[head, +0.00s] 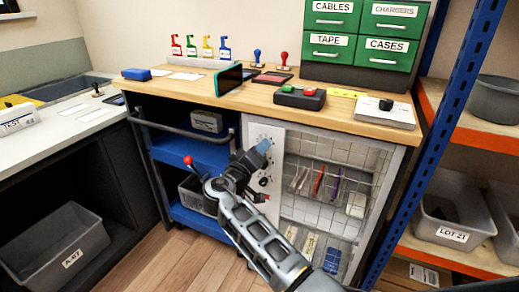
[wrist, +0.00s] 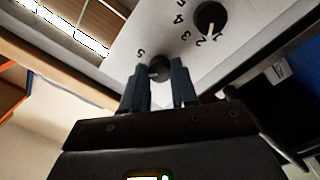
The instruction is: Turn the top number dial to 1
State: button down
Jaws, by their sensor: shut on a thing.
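The white dial panel (head: 280,142) stands upright on the front of the bench, with black dials on it. My gripper (head: 263,147) is at the upper part of this panel in the head view and hides what is behind it. In the wrist view, the two fingers of my gripper (wrist: 159,72) are closed on the sides of a black dial (wrist: 158,66), which appears to be the top number dial. A 5 shows beside it; its pointer and other numbers are hidden. Another dial (wrist: 209,17) has a white pointer towards the 1 and 2 side.
A lower dial (head: 264,181) shows below my gripper. A wire grid (head: 330,185) with hanging tools is to the right. A blue cart shelf (head: 180,150) and a red-knobbed lever (head: 188,160) are to the left. The wooden bench top (head: 225,100) is above.

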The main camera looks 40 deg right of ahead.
jog(key=shift+s+f+n+p, duration=0.1)
jog(key=shift+n+p, duration=6.8)
jog(key=shift+n, duration=5.6)
jog(key=c, duration=0.9)
grip_release()
jog(key=shift+o, duration=0.2)
jog(key=v, duration=0.7)
jog(key=shift+s+a, duration=0.25)
jog(key=shift+a, duration=0.05)
